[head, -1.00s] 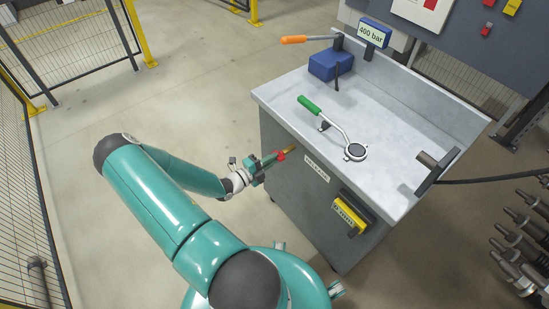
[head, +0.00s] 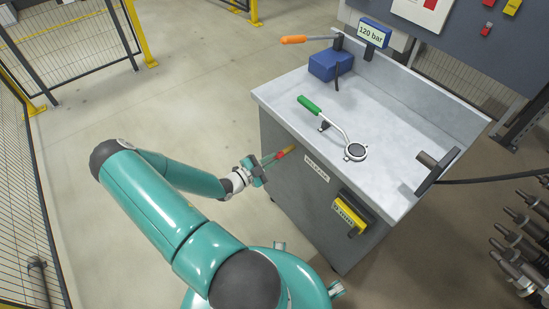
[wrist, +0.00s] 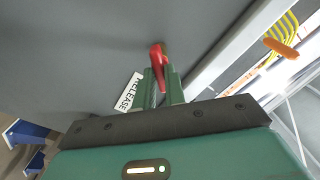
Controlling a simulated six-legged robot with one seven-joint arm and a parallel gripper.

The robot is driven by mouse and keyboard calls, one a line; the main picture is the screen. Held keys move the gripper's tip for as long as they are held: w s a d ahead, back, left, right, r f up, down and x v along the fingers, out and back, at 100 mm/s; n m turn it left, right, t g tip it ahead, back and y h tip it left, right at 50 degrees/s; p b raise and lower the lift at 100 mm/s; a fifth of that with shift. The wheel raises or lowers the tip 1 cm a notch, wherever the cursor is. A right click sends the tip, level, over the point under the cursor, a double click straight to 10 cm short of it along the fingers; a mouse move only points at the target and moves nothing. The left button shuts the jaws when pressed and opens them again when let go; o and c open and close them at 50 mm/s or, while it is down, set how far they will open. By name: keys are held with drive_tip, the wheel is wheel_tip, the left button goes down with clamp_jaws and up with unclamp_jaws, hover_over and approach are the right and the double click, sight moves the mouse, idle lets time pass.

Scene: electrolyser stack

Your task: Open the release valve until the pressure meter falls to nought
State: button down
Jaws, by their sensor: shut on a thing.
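The red release valve handle (wrist: 157,62) is on the side of the grey cabinet, with a brass-coloured stem (head: 286,152) in the head view. My gripper (wrist: 160,88) is shut on the red handle, its two green fingers on either side of it. The head view also shows my gripper (head: 267,170) at the cabinet's left side. A white RELEASE label (wrist: 129,92) is beside the handle; it also shows in the head view (head: 316,168). The pressure meter (head: 371,33) at the back of the bench reads 120 bar.
On the bench top (head: 400,120) are a blue pump (head: 330,65) with an orange-handled lever (head: 294,39) and a green-handled tool (head: 310,104) with a round head. A yellow box (head: 347,214) is on the cabinet front. The floor left of the cabinet is clear.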

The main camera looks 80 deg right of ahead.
drive_tip(key=n, duration=0.4)
drive_tip(key=shift+n, duration=0.3)
drive_tip(key=c, duration=1.3)
unclamp_jaws()
drive_tip(key=shift+w+a, duration=0.1)
drive_tip(key=v, duration=0.6)
drive_tip(key=shift+w+a, duration=0.3)
